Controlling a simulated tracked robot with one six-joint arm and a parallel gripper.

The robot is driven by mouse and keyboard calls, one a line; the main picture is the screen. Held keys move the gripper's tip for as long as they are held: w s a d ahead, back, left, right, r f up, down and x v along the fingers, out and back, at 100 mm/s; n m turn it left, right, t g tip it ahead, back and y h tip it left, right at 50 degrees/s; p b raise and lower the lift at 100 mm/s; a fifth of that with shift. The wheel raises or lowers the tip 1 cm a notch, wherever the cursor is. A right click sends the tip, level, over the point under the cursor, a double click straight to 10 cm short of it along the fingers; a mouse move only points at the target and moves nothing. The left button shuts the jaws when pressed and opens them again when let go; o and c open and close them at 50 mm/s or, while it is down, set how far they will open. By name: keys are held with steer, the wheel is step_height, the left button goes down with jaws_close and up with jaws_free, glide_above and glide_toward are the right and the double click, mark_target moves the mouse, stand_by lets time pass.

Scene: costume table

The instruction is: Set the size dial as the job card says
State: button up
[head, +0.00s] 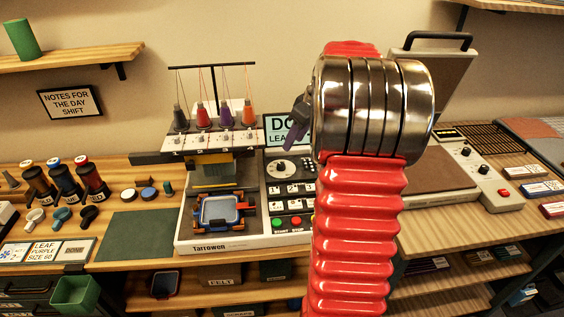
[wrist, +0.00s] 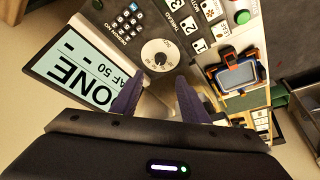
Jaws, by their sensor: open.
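The size dial is a round white dial (wrist: 160,55) on the dark control panel of the embroidery machine (head: 222,243); it also shows in the head view (head: 280,168). The panel's screen (wrist: 85,72) shows part of "DONE" and "LEAF 50". My gripper (wrist: 157,97) is open and empty, its dark purple fingers spread just short of the dial and apart from it. In the head view my gripper (head: 297,122) is in front of the screen, partly hidden by my arm. The job card (head: 46,252) reads "LEAF PURPLE SIZE" and a small number, perhaps 60.
Thread spools (head: 202,115) stand on top of the machine. A blue hoop (head: 219,212) sits in front. Number keys (wrist: 127,22), design keys and a green button (wrist: 242,17) lie near the dial. A heat press (head: 440,170) stands at right. A dark green mat (head: 140,235) is clear.

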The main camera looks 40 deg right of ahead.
mark_target(281, 164)
steer(key=x, duration=1.2)
steer(key=shift+s+f, duration=0.1)
steer(key=shift+c, duration=0.6)
steer(key=c, duration=0.9)
